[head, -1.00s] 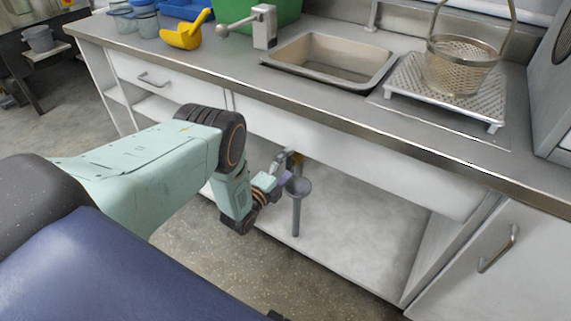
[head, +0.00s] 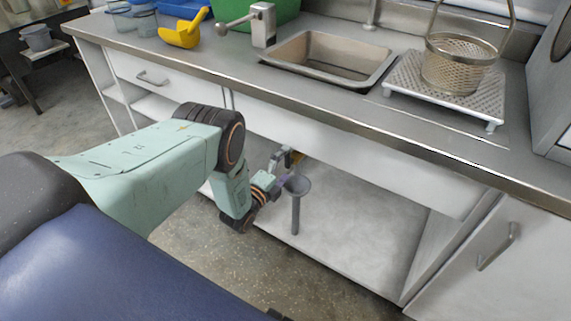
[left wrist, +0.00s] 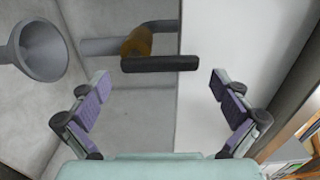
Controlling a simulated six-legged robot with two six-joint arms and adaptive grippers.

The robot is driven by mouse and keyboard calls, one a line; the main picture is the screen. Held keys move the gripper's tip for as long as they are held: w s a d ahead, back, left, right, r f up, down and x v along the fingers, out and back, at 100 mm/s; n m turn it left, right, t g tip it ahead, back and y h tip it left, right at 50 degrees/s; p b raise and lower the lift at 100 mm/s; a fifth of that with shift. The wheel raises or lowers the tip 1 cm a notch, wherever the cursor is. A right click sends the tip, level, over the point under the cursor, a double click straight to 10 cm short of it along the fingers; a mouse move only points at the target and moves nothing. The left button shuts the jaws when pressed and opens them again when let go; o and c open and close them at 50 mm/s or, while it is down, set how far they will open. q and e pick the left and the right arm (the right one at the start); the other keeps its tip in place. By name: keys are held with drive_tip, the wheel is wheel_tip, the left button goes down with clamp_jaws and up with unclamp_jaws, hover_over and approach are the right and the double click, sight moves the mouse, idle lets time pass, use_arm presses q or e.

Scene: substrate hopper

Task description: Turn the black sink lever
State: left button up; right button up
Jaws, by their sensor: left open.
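The black lever (left wrist: 160,63) is a short flat bar lying crosswise in the upper middle of the left wrist view. It joins a brass-coloured valve body (left wrist: 137,42) on a grey pipe (left wrist: 100,47). My left gripper (left wrist: 160,86) is open and empty. Its two purple-padded fingers stand apart to either side of the lever's ends, lower in the picture; I see no contact. In the head view my left gripper (head: 279,165) is under the counter, in the open cabinet below the sink (head: 328,55). The lever is mostly hidden there. My right gripper is not in view.
A grey funnel-topped drain pipe (head: 296,187) stands close to the gripper; its funnel (left wrist: 40,48) is left in the wrist view. The counter's front panel (head: 350,150) overhangs the cabinet. The cabinet floor (head: 340,240) is otherwise clear.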

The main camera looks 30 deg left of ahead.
use_arm(q)
drive_tip(key=shift+s, duration=0.1)
drive_tip(key=s, duration=1.1)
drive_tip(key=shift+s+a, duration=0.4)
drive_tip(key=shift+a, duration=0.05)
drive_tip(key=w, duration=0.8)
drive_tip(key=w+d, duration=0.1)
drive_tip(key=w, duration=0.3)
drive_tip(key=shift+s, duration=0.1)
